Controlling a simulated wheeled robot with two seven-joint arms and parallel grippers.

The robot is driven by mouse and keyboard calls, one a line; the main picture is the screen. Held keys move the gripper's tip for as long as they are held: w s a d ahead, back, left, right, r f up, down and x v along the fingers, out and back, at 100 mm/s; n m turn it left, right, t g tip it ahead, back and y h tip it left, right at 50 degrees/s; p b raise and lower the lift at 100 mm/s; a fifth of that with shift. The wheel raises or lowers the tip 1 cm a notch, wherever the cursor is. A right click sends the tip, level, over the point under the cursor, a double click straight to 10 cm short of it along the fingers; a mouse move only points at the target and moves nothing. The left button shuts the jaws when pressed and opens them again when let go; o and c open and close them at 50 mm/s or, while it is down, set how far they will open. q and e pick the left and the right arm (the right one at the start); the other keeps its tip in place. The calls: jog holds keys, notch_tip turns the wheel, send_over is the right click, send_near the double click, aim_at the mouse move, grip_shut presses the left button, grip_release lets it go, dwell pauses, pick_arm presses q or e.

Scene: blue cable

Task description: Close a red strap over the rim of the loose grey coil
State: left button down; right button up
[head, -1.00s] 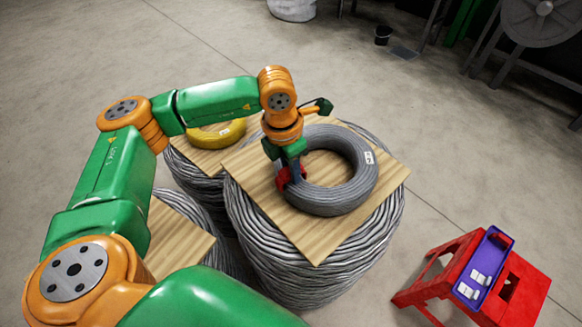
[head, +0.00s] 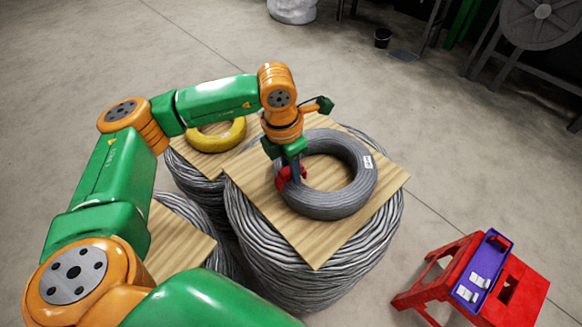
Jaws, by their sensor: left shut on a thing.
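The loose grey coil (head: 345,198) lies flat on a wooden board (head: 318,250), with a small white label on its right side. My left gripper (head: 291,175) points down at the coil's left rim. It is shut on a red strap (head: 283,180), which sits at that rim. The gripper hides part of the strap, and I cannot tell how far the strap goes around the rim. My right gripper does not show.
The board rests on a large grey cable bundle (head: 300,285). A yellow coil (head: 215,138) lies on another board behind left. A red stool (head: 520,290) at the lower right bears a purple tray (head: 466,294) with small white items and something red. The floor between is clear.

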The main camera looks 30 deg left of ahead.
pick_arm(q)
jog(key=shift+r, duration=0.4)
jog(key=shift+f, duration=0.15)
jog(key=shift+f+b, duration=0.75)
jog(key=shift+b, duration=0.05)
jog(key=shift+f, duration=0.15)
jog(key=shift+f+b, duration=0.25)
jog(key=shift+b, duration=0.15)
jog(key=shift+r+p, duration=0.4)
jog(key=shift+r, duration=0.25)
jog(key=shift+r, duration=0.15)
jog(key=shift+r+p, duration=0.35)
jog(key=shift+r, duration=0.15)
